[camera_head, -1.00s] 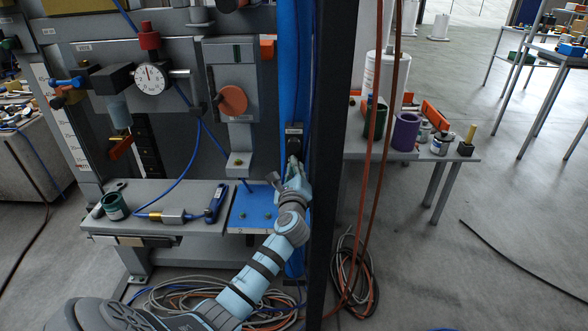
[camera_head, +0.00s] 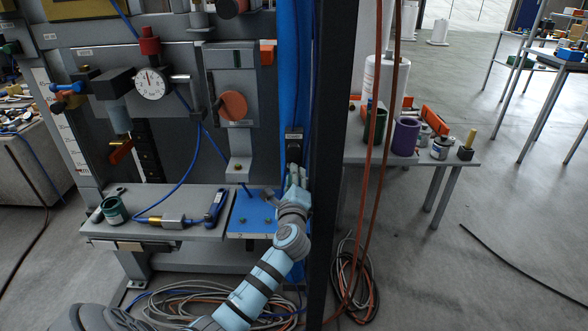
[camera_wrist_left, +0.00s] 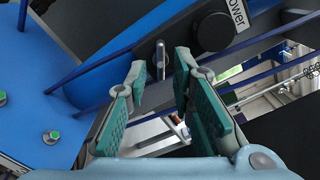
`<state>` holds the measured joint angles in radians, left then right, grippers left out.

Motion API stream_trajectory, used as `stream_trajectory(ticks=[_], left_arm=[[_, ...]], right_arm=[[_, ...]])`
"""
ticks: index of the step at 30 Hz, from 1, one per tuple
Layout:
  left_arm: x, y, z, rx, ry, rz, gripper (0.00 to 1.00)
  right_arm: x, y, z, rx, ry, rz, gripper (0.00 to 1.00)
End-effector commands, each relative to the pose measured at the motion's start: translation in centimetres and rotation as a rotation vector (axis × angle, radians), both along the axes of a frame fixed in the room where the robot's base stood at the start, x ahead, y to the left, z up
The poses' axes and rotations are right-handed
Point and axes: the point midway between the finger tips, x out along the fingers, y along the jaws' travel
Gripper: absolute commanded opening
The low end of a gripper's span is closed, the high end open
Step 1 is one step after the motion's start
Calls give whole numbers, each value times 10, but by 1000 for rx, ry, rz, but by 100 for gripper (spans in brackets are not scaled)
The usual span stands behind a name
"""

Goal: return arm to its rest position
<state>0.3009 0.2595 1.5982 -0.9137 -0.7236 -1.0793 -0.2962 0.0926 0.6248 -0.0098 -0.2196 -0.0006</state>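My left arm reaches up from the bottom of the head view. Its light blue-grey gripper (camera_head: 295,177) is in front of the blue upright, just below a small black switch box (camera_head: 294,140). In the left wrist view the left gripper (camera_wrist_left: 159,68) is open, its green-padded fingers apart. A small metal toggle (camera_wrist_left: 160,60) shows between the fingertips, and no held object is visible. I cannot tell whether the fingers touch the toggle. A black round knob (camera_wrist_left: 213,32) is beside the right finger, near a label partly reading "ower". My right gripper is not in view.
A blue plate (camera_head: 246,222) and grey shelf (camera_head: 165,197) holding a green can (camera_head: 114,210) lie left of the gripper. A dark post (camera_head: 333,165) stands close on its right. Cables (camera_head: 170,303) lie coiled on the floor. Open floor is at right.

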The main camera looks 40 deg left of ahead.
Motion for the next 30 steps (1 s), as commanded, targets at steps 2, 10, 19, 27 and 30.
stream_trajectory(ticks=[2,10,19,27,30], left_arm=[[-8,-6,3,-1,2,-1,22],[-23,-18,1,0,0,0,22],[-23,-17,1,1,-1,-1,22],[-37,-19,-17,-105,-11,14,22],[-80,-29,-63,-416,-38,72,22]], right_arm=[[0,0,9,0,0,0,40],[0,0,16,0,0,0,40],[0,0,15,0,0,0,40],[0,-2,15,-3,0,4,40],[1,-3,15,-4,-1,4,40]])
